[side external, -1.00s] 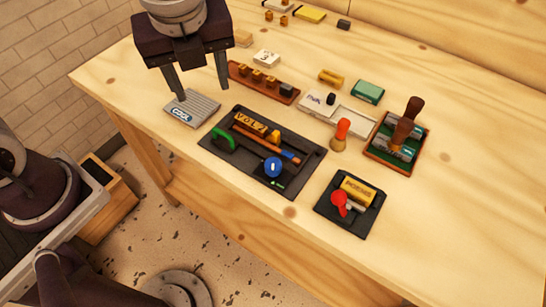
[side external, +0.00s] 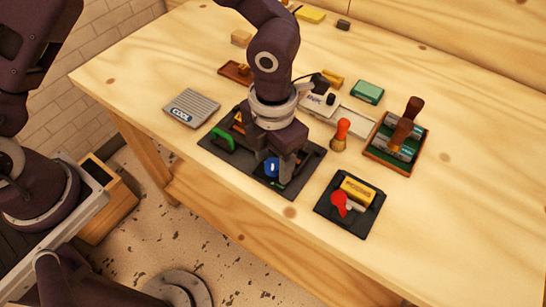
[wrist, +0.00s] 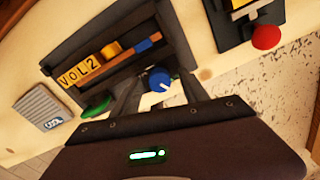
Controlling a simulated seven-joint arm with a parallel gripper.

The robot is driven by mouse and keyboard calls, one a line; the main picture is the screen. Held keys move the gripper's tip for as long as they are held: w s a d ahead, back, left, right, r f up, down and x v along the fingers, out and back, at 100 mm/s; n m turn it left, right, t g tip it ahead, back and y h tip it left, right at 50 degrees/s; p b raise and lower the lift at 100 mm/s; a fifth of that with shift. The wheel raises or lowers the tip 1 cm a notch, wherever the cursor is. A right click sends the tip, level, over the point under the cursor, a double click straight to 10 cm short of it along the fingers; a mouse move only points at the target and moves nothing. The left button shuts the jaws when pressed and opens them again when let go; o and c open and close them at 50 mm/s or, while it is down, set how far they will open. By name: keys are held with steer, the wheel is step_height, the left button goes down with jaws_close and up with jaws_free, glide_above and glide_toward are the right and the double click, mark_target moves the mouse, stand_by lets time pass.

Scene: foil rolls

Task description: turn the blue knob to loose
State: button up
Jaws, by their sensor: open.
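The blue knob (side external: 271,167) with a white pointer mark sits on the black panel (side external: 222,165) near its front right. In the wrist view the knob (wrist: 159,79) shows just ahead of my gripper, its white mark pointing to the lower right. My gripper (side external: 277,173) is open and low over the panel, its fingers close around the knob. I cannot tell whether they touch it. The lettering around the knob is too small or hidden to read.
The panel also has a green handle (side external: 222,141) and, in the wrist view, a VOL2 plate (wrist: 80,72). A smaller black panel with a red knob (side external: 340,203) stands to the right. A red-topped wooden tool (side external: 341,134) stands behind.

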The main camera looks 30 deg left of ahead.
jaws_close()
